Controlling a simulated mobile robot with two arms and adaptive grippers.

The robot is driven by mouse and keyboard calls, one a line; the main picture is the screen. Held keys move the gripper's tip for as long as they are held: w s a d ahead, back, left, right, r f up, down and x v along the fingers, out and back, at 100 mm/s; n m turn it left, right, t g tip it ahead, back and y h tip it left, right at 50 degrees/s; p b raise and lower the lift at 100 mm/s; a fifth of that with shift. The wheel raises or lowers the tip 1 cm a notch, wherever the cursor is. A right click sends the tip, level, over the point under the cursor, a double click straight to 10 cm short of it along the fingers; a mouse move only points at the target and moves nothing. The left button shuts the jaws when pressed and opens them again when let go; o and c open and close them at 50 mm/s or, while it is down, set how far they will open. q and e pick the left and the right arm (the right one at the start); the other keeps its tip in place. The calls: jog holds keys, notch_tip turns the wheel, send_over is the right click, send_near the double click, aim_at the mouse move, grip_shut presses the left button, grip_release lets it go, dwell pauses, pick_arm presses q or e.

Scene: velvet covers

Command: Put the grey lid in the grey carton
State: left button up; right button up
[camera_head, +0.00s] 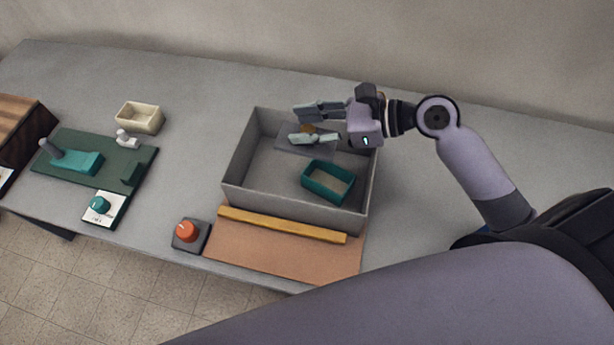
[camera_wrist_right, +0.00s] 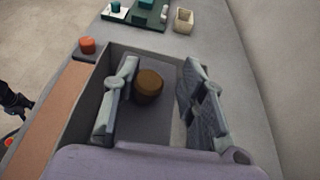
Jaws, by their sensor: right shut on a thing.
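The grey lid (camera_head: 290,147), a flat plate with a brown knob (camera_head: 307,129), shows within the walls of the grey carton (camera_head: 290,211), near its back side. I cannot tell whether it touches the carton floor. My right gripper (camera_head: 316,124) reaches in from the right over the carton and is shut on the lid's knob. In the right wrist view the knob (camera_wrist_right: 149,86) sits between the two fingers (camera_wrist_right: 158,98), with the plate below partly hidden by them. My left gripper is not in view.
A teal tray (camera_head: 309,187) lies in the carton's right front part. In front are a yellow bar (camera_head: 280,225), a brown board (camera_head: 270,251) and a red knob on a dark box (camera_head: 187,232). A cream bin (camera_head: 140,117) and green board (camera_head: 130,158) stand left.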

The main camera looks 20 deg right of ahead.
jog(key=w+a+r+n+p, duration=0.1)
jog(key=w+a+r, duration=0.4)
jog(key=r, duration=0.1)
jog(key=shift+w+a+r+g, duration=0.15)
jog(key=shift+a+g, duration=0.15)
jog(key=shift+a, duration=0.05)
jog(key=b, duration=0.4)
send_over(279, 172)
jog(key=shift+h, duration=0.3)
notch_tip(279, 172, down, 20)
jog(key=shift+r, duration=0.15)
jog(key=shift+d, duration=0.1)
jog(key=shift+f, duration=0.5)
jog(key=shift+f, duration=0.25)
grip_shut()
